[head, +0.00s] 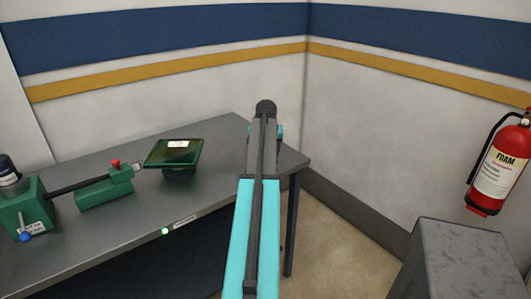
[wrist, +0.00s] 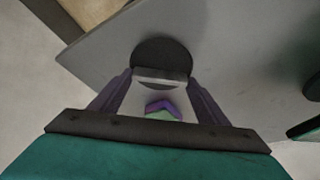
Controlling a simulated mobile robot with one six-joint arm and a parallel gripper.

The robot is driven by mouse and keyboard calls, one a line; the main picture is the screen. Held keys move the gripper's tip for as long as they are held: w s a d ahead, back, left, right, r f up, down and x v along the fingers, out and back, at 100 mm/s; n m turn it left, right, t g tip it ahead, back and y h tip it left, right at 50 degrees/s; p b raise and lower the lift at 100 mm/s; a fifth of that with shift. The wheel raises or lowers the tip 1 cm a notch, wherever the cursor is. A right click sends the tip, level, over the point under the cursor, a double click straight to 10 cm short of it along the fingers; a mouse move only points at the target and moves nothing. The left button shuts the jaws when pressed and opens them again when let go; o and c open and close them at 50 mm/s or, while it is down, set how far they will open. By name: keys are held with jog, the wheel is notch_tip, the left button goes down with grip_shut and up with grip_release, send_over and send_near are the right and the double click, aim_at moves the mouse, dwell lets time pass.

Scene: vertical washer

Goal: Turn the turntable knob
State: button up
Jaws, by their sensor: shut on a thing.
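In the wrist view, a dark round knob (wrist: 160,50) with a pale bar across its near side shows over the grey table top. I take it for the turntable knob. My gripper (wrist: 160,77) has its purple fingers shut on it, one at each end of the pale bar. A small purple and green piece shows between the fingers, closer to the palm; I cannot tell what it is. In the head view my teal arm hides the gripper and the knob.
The grey table (head: 110,170) carries a green device (head: 32,208), a green block with a red top (head: 105,192) and a tilted green plate (head: 173,153) on a dark base. A fire extinguisher (head: 500,165) hangs at right, above a grey box (head: 455,262).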

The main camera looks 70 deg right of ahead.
jog(key=shift+s+f, duration=0.15)
jog(key=shift+s, duration=0.1)
jog(key=o, duration=1)
jog(key=shift+a, duration=0.1)
jog(key=shift+o, duration=0.2)
jog(key=shift+w, duration=0.1)
jog(key=shift+r, duration=0.25)
jog(key=shift+a+r, duration=0.1)
jog(key=shift+r, duration=0.35)
jog(key=b+v, duration=0.2)
jog(key=v, duration=1)
jog(key=shift+a+r, duration=0.15)
jog(key=shift+r, duration=0.1)
